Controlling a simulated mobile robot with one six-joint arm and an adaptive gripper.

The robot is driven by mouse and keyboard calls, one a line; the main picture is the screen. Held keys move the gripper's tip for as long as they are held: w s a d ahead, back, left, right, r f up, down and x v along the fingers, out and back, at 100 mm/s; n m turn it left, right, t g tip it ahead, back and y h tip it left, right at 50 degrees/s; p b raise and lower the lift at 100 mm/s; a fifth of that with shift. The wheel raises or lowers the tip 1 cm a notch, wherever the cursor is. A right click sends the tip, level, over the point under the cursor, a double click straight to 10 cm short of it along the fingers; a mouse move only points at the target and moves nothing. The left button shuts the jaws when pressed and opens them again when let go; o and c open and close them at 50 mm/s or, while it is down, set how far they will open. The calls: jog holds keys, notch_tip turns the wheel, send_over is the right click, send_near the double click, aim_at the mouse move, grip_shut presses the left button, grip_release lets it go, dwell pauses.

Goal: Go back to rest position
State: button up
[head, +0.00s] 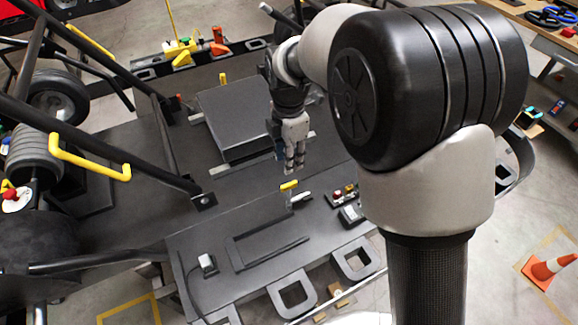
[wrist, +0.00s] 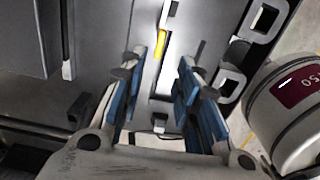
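My gripper (head: 293,168) hangs pointing down over the dark kart stand, beside the large dark box (head: 240,115). In the wrist view my gripper (wrist: 163,65) has its two blue-padded fingers spread apart. Nothing is clamped between them. Through the gap I see a pale metal strip and a yellow handle (wrist: 160,47) on the surface beyond. The yellow handle also shows in the head view (head: 289,185), just below the fingertips. My arm is bent, reaching out from the column on the right. The exact height above the stand is hard to tell.
A black tube frame with a yellow handle (head: 92,157) and wheels (head: 57,98) stands at the left. A small control box (head: 351,214) lies on the stand's near plate. Yellow and orange tools (head: 182,56) sit at the back. An orange cone (head: 549,268) is on the floor at right.

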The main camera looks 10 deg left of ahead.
jog(key=shift+r, duration=0.5)
jog(key=s+d+r+m+t+b, duration=0.2)
jog(key=s+d+r+m, duration=0.7)
jog(key=d+r+m, duration=0.4)
jog(key=s+d+f+m+t, duration=0.1)
jog(key=s+d+m, duration=0.4)
jog(key=s+m, duration=0.1)
jog(key=s+d+f+m+t+b, duration=0.1)
jog(key=s+d+f+m, duration=0.1)
jog(key=s+d+m, duration=0.2)
jog(key=s+m, duration=0.2)
jog(key=s, duration=0.2)
jog(key=shift+s+d+f+m+t, duration=0.2)
jog(key=shift+s+d+m+t, duration=0.1)
jog(key=shift+d, duration=0.05)
